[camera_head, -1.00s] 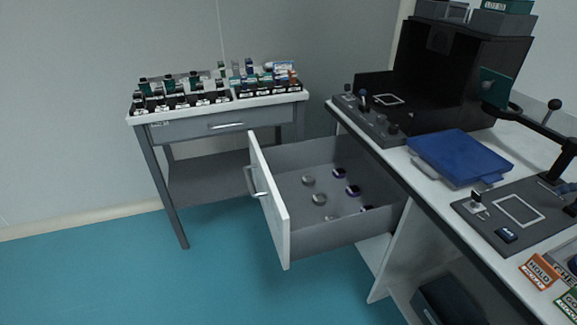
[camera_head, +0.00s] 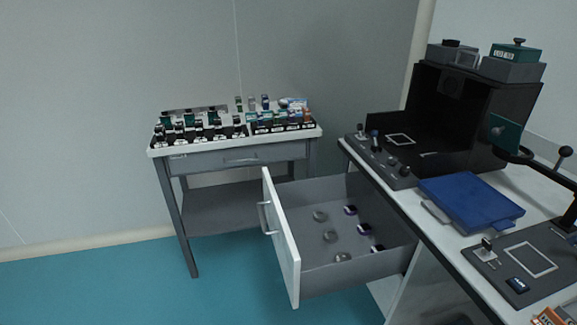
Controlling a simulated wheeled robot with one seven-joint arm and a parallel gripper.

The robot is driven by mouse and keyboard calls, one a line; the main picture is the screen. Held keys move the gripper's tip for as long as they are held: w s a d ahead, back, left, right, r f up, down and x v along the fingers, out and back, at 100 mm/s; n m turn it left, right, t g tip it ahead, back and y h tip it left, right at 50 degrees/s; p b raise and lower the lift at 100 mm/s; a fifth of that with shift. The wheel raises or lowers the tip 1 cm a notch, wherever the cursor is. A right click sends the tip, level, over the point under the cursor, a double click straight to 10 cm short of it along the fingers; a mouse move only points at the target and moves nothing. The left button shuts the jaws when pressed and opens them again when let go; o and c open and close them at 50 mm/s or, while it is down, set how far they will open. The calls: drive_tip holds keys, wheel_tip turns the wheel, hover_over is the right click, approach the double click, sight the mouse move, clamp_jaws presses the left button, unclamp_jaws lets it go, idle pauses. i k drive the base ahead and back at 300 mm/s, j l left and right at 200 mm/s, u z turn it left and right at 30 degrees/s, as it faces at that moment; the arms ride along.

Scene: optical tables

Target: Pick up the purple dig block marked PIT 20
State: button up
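Several small blocks lie in the open drawer (camera_head: 350,272). Some look dark with purple edges, such as a far one (camera_head: 350,210), a middle one (camera_head: 363,230) and a near one (camera_head: 377,249). Round grey pieces (camera_head: 320,216) lie to their left. No PIT 20 marking is readable at this size, so I cannot tell which block it is, or whether it is in the drawer. My gripper is not in view.
A side table (camera_head: 243,163) with rows of small labelled items stands behind the drawer. The workbench (camera_head: 440,238) at right holds a blue case (camera_head: 470,200) and a black enclosure (camera_head: 470,110). The drawer front (camera_head: 281,237) juts out. Teal floor (camera_head: 110,285) at left is clear.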

sight(364, 228)
drive_tip(key=z, duration=1.8)
drive_tip(key=j+u, duration=0.45)
drive_tip(key=i+j+u, duration=0.1)
drive_tip(key=j+u, duration=0.4)
drive_tip(key=i+j+u, duration=0.15)
drive_tip(key=j+u, duration=0.3)
drive_tip(key=j, duration=0.1)
